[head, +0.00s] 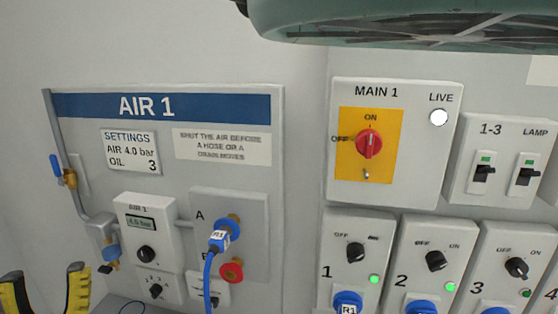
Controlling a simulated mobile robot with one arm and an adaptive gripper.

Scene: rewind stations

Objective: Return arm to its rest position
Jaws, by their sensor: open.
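My gripper (46,284) shows at the bottom left corner of the head view. Its two black and yellow fingers stand apart, open, with nothing between them. The rest of my arm is below the picture. The fingers appear in front of the wall, left of the AIR 1 board (276,180). I cannot tell how far they are from it.
A blue hose plug (220,238) sits at port A, above a red fitting (231,271). A blue-handled valve (62,172) is on the left pipe. Right are the MAIN 1 red switch (369,144) and several knob panels. A green grilled object (400,22) overhangs the top.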

